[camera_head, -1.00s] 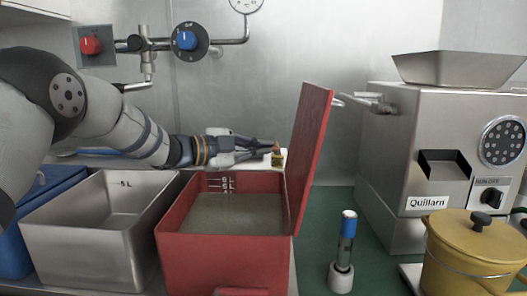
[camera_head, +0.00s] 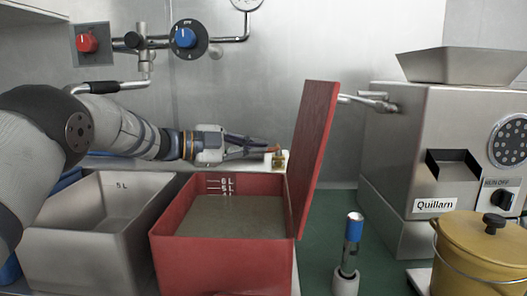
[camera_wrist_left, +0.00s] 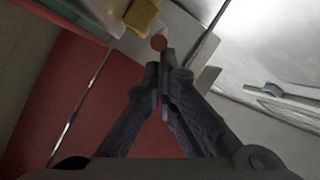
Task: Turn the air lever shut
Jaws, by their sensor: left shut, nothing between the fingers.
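A small brass-yellow fitting (camera_head: 280,161) with a short orange-brown piece (camera_head: 273,149) on top sits at the right end of a pale ledge behind the red box. It looks like a small valve with its lever, but I cannot tell for sure that this is the air lever. In the left wrist view the brass fitting (camera_wrist_left: 142,14) and the round orange-brown end (camera_wrist_left: 159,43) show just beyond the fingertips. My left gripper (camera_head: 266,147) is shut and empty, level with the fitting and just left of it. Contact cannot be made out. My right gripper is out of view.
The red box (camera_head: 222,262) stands in front of the fitting, its raised lid (camera_head: 315,155) close to the right of my fingers. A steel bin (camera_head: 85,240) stands left. A grinder (camera_head: 400,150) and a yellow pot (camera_head: 475,260) stand right. Wall pipes carry a red knob (camera_head: 87,43) and a blue knob (camera_head: 185,38).

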